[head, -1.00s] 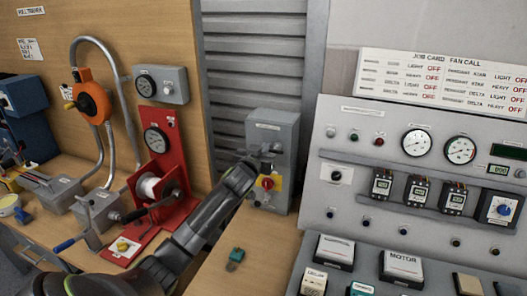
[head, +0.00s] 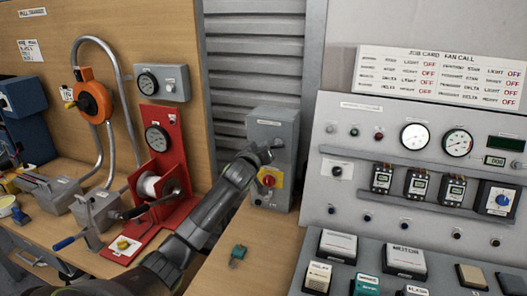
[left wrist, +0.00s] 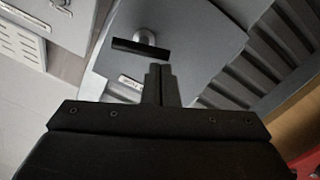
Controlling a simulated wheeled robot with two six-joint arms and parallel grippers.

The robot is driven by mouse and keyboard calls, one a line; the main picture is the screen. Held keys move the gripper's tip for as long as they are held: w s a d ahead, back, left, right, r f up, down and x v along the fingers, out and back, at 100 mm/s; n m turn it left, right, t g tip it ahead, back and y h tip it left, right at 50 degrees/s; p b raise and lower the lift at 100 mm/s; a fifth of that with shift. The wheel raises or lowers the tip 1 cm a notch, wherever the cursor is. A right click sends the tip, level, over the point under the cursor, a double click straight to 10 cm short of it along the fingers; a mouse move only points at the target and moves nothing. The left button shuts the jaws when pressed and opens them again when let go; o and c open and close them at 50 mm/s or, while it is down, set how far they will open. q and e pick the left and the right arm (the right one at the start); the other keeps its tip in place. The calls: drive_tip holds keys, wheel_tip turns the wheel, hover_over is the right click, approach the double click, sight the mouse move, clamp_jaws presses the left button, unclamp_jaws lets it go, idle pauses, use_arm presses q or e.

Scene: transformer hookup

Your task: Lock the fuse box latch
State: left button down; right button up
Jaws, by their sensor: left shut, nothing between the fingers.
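The fuse box appears to be the grey upright box (head: 268,130) with a red rotary switch (head: 268,180) on a yellow plate, in the middle of the head view. In the left wrist view its grey face (left wrist: 205,40) carries a dark bar with a round metal knob (left wrist: 145,37), which looks like the latch. My left gripper (head: 268,154) is at the box's front, above the red switch. Its fingers (left wrist: 160,70) are shut and empty, with their tips just below the dark bar in the left wrist view. I cannot tell whether they touch it. My right gripper is not in view.
A grey control panel (head: 345,115) with gauges and meters stands close on the right. A red stand (head: 160,130) with a white spool is on the left.

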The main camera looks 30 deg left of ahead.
use_arm(q)
drive_tip(key=f+n+b, duration=0.1)
drive_tip(key=n+b, duration=0.1)
drive_tip(key=n, duration=0.1)
drive_tip(key=f+n+b, duration=0.1)
drive_tip(key=n+b, duration=0.1)
drive_tip(key=n, duration=0.2)
drive_tip(key=f+n+b, duration=0.1)
drive_tip(key=n+b, duration=0.1)
drive_tip(key=n, duration=0.2)
drive_tip(key=shift+w+d+f, duration=0.15)
drive_tip(key=shift+d, duration=0.3)
idle(1.0)
